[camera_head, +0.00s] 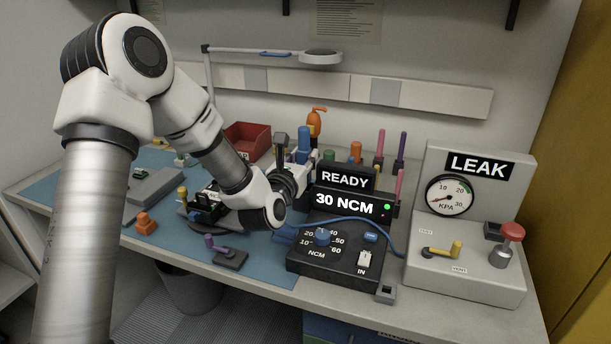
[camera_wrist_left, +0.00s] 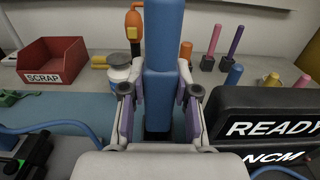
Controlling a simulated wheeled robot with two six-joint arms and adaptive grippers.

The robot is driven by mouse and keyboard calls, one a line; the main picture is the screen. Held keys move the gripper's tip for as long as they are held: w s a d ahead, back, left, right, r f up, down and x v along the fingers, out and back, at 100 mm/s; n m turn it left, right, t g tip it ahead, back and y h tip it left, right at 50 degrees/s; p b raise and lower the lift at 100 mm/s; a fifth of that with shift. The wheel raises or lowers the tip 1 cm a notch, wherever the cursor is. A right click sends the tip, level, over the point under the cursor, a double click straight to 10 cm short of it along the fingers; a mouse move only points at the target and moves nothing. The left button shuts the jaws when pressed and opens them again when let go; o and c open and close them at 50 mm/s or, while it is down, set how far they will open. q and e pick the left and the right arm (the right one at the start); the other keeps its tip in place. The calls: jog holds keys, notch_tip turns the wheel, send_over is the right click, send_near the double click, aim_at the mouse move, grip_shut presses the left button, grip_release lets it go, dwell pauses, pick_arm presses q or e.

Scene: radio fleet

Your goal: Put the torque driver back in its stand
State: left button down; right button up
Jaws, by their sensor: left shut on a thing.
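The blue torque driver (camera_wrist_left: 163,62) stands upright between the two fingers of my left gripper (camera_wrist_left: 160,108), which is shut on it. In the head view its blue top (camera_head: 304,140) rises above my left gripper (camera_head: 292,168), behind the controller with the READY and 30 NCM displays (camera_head: 345,180). In the wrist view a dark piece (camera_wrist_left: 157,136) shows under the driver between the fingers. I cannot tell whether this is the stand or whether the driver touches it. The driver's lower end is hidden. My right gripper is not in view.
Several coloured tools stand at the back right. A blue cable (camera_head: 370,224) crosses the controller. The LEAK tester (camera_head: 466,272) stands at right. A purple-handled part (camera_head: 228,256) lies on the blue mat (camera_head: 274,270).

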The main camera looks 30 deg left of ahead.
pick_arm(q)
notch_tip(320, 180, down, 3)
jog(key=shift+s+d+r, duration=0.1)
jog(key=shift+d+r, duration=0.05)
jog(key=shift+r, duration=0.05)
jog(key=shift+f, duration=0.1)
jog(key=shift+f+b, duration=0.1)
jog(key=shift+b, duration=0.25)
jog(key=c, duration=1.2)
grip_release()
jog(key=shift+o, duration=0.2)
